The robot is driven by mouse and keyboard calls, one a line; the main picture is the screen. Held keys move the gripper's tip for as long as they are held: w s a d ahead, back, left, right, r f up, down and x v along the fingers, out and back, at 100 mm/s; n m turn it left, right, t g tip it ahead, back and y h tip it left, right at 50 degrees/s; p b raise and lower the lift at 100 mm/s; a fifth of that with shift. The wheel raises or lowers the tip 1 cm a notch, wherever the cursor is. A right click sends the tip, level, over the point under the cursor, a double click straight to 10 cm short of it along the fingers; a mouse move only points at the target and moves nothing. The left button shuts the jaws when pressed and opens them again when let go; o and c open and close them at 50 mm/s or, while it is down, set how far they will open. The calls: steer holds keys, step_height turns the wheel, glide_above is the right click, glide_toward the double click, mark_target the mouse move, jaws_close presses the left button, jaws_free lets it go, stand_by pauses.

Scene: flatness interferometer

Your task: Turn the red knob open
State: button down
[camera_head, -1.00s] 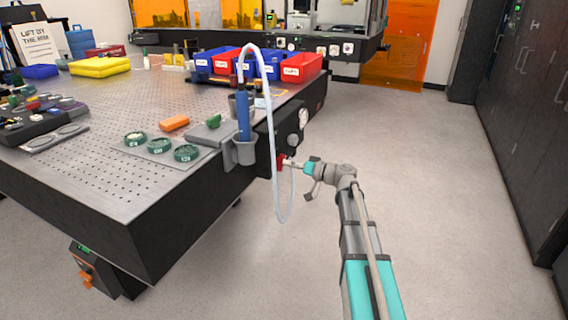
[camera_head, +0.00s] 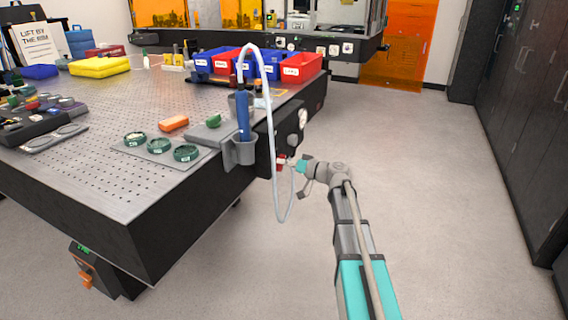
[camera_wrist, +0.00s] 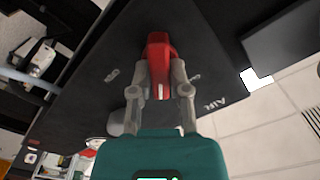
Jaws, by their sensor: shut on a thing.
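The red knob (camera_wrist: 158,58) sits on a black panel (camera_wrist: 213,75) marked "AIR" in the wrist view. In that view my gripper (camera_wrist: 160,88) has a finger on each side of the knob and is shut on it. In the head view the knob (camera_head: 281,163) is a small red spot on the side of the table, partly hidden by my gripper (camera_head: 290,164). A round gauge (camera_head: 303,117) is above it on the same panel.
A white hose (camera_head: 272,150) loops from a blue tool (camera_head: 243,115) in a grey holder down past the knob, close to my gripper. The perforated table (camera_head: 85,165) is to the left. The floor (camera_head: 430,200) on the right is clear.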

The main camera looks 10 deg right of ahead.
steer(key=shift+m, duration=0.3)
steer(key=m, duration=0.9)
steer(key=shift+f, duration=0.15)
stand_by(0.3)
steer(key=shift+m, duration=0.3)
steer(key=c, duration=0.6)
jaws_free()
steer(key=shift+d, duration=0.1)
steer(key=v, duration=1.2)
